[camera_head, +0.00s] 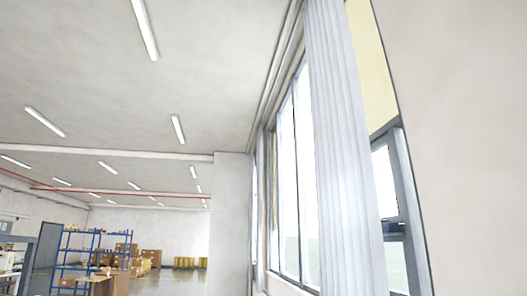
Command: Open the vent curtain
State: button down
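A pale, pleated curtain (345,160) hangs on the right in the head view, in front of a tall window. It is gathered into a narrow vertical band, with bare window glass (295,185) showing to its left and a grey window frame (412,205) to its right. A second strip of curtain (261,205) seems to hang at the far end of the window. The lower end of the near curtain is cut off by the picture edge. My gripper is not in view.
A grey pillar or wall section (231,220) stands left of the window. Blue shelving (76,255) and cardboard boxes (125,255) stand far off at the lower left. A plain wall (475,130) fills the right side. Floor near me is out of view.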

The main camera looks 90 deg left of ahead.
aim_at(352, 259)
jog(key=u, duration=2.7)
jog(key=j, duration=0.65)
jog(key=i+j, duration=0.3)
jog(key=j, duration=0.2)
jog(key=i+j, duration=0.65)
jog(key=j, duration=0.3)
jog(key=i+j, duration=0.3)
jog(key=j, duration=0.15)
jog(key=i+j, duration=0.35)
jog(key=j, duration=0.15)
